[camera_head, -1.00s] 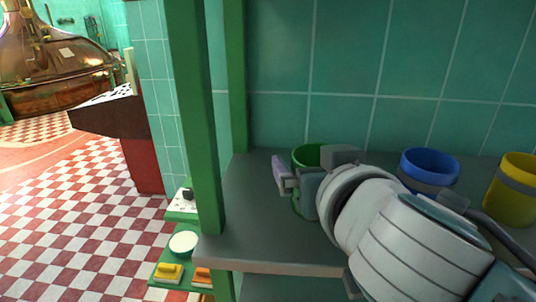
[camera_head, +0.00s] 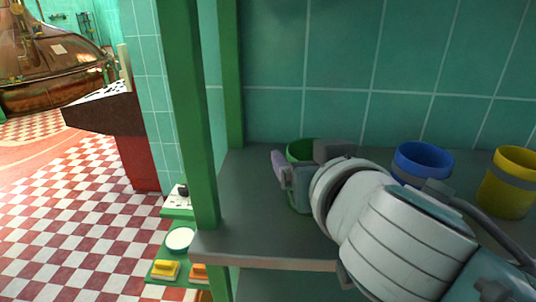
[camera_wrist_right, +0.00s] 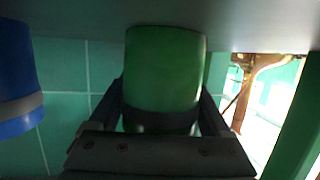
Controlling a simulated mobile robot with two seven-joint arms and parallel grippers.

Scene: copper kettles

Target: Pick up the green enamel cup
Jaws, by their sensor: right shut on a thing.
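The green enamel cup (camera_head: 301,148) is at the left part of the grey shelf, partly hidden by my right gripper. My right gripper (camera_head: 307,164) is shut on it, with one finger on each side. In the right wrist view the green cup (camera_wrist_right: 165,75) fills the space between the two dark fingers (camera_wrist_right: 163,112), with a darker band across it near the palm. The cup looks upright, and its base seems to be at the shelf surface; I cannot tell if there is a gap. My left gripper is not in view.
A blue cup (camera_head: 422,160) stands to the right of the green one, with a yellow cup (camera_head: 510,185) farther right. A green post (camera_head: 187,115) rises at the shelf's left front. The tiled wall is behind. The grey shelf (camera_head: 245,232) is bare at its front left.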

